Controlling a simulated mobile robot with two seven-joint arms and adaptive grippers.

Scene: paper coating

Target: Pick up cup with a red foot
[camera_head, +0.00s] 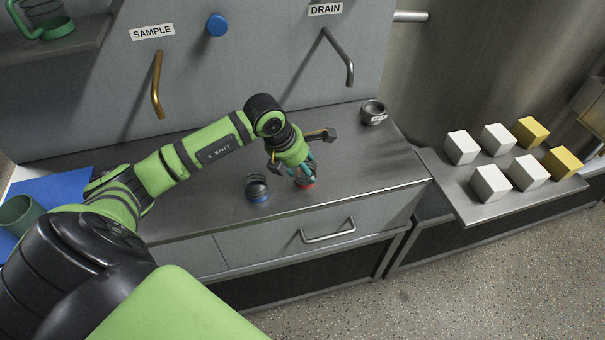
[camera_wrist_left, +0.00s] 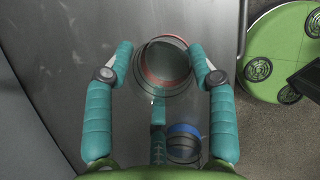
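The cup with a red foot (camera_head: 306,184) stands on the grey counter, mostly hidden by my left gripper in the head view. In the left wrist view it shows as a round grey cup with a red ring (camera_wrist_left: 166,65). My left gripper (camera_head: 304,172) is above it, fingers pointing down. In the left wrist view its teal fingers (camera_wrist_left: 160,58) are spread, one on each side of the cup, with a third finger below it. I cannot tell whether any finger touches the cup. My right gripper is not in view.
A dark cup with a blue foot (camera_head: 257,189) stands close to the left of the red-footed one. A labelled grey cup (camera_head: 373,113) stands at the back right. White and yellow cubes (camera_head: 491,183) sit on a side shelf. A drawer handle (camera_head: 328,232) projects from the counter front.

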